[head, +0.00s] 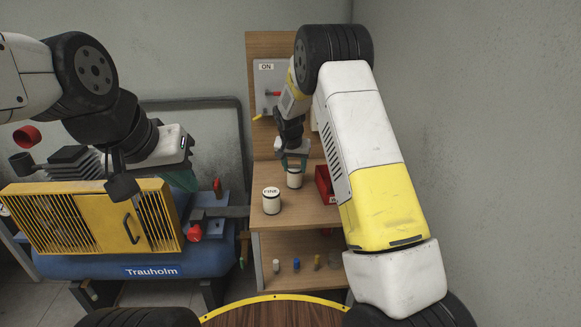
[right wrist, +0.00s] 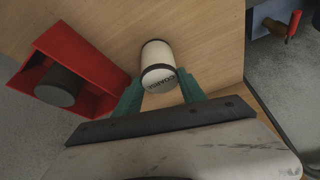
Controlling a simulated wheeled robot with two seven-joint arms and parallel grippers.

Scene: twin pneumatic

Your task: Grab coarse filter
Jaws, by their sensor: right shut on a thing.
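The coarse filter (right wrist: 158,62) is a white cylinder with dark rims and a "COARSE" label in the right wrist view. My right gripper (right wrist: 160,92) has its green fingers on either side of it and is shut on it. In the head view the filter (head: 294,179) is upright at the wooden bench top, under my right gripper (head: 293,160). I cannot tell whether it touches the bench. My left gripper (head: 180,180) is over the blue machine at the left, partly hidden by its own wrist, and its opening is unclear.
A white filter marked "FINE" (head: 271,201) stands on the bench, left of the coarse filter. A red bin (head: 324,184) is on the right and holds a dark cylinder (right wrist: 61,86). The yellow-grilled blue compressor (head: 150,271) is at left. Small coloured parts stand on the lower shelf (head: 300,280).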

